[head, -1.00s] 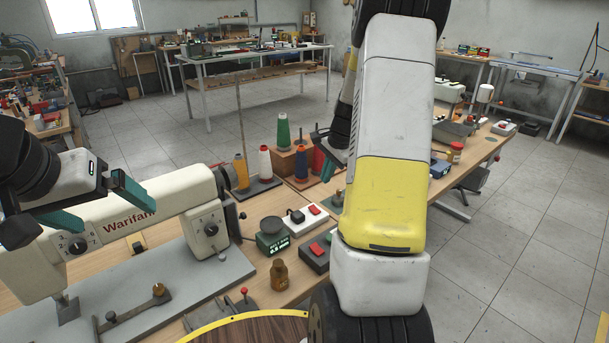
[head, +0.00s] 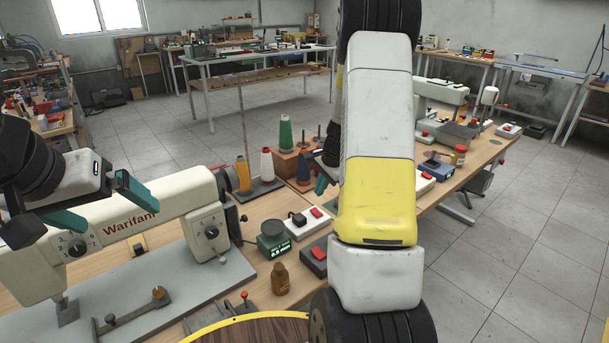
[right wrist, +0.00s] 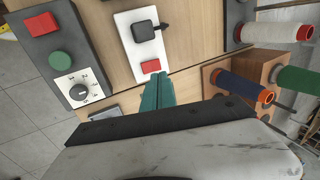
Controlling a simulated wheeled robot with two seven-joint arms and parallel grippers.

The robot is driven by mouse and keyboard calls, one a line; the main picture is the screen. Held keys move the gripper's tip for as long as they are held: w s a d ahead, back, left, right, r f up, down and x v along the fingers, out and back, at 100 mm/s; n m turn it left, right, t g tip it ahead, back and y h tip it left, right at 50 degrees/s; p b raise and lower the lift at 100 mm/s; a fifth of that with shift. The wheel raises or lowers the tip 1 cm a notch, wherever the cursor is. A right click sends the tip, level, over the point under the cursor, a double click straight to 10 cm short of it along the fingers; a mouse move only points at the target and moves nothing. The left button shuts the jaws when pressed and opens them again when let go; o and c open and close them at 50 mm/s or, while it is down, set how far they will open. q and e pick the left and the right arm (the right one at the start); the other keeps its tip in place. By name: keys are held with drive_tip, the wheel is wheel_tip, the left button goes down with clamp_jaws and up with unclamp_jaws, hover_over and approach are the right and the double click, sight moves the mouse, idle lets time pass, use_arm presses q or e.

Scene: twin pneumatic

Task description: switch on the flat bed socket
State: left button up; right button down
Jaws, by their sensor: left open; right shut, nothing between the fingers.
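A white socket strip (head: 308,229) with a black plug and a red switch (head: 317,212) lies on the bench right of the Warifam sewing machine (head: 160,208). In the right wrist view the strip (right wrist: 139,47) shows its red switch (right wrist: 150,66) just beyond the fingertips of my right gripper (right wrist: 157,77). The fingers are shut and empty; whether they touch the strip is unclear. In the head view my right gripper (head: 321,184) is partly hidden behind my arm. My left gripper (head: 112,208) is open and empty in front of the machine.
A dark control box (right wrist: 62,55) with a red button, green button and dial sits beside the strip. Thread cones (head: 285,132) on a wooden block stand behind.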

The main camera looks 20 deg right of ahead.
sight(312, 209)
drive_tip(key=x, duration=0.8)
drive_tip(key=shift+w+a+f+g, duration=0.1)
drive_tip(key=shift+w+f+g, duration=0.1)
drive_tip(key=shift+f+g, duration=0.1)
drive_tip(key=shift+s, duration=0.2)
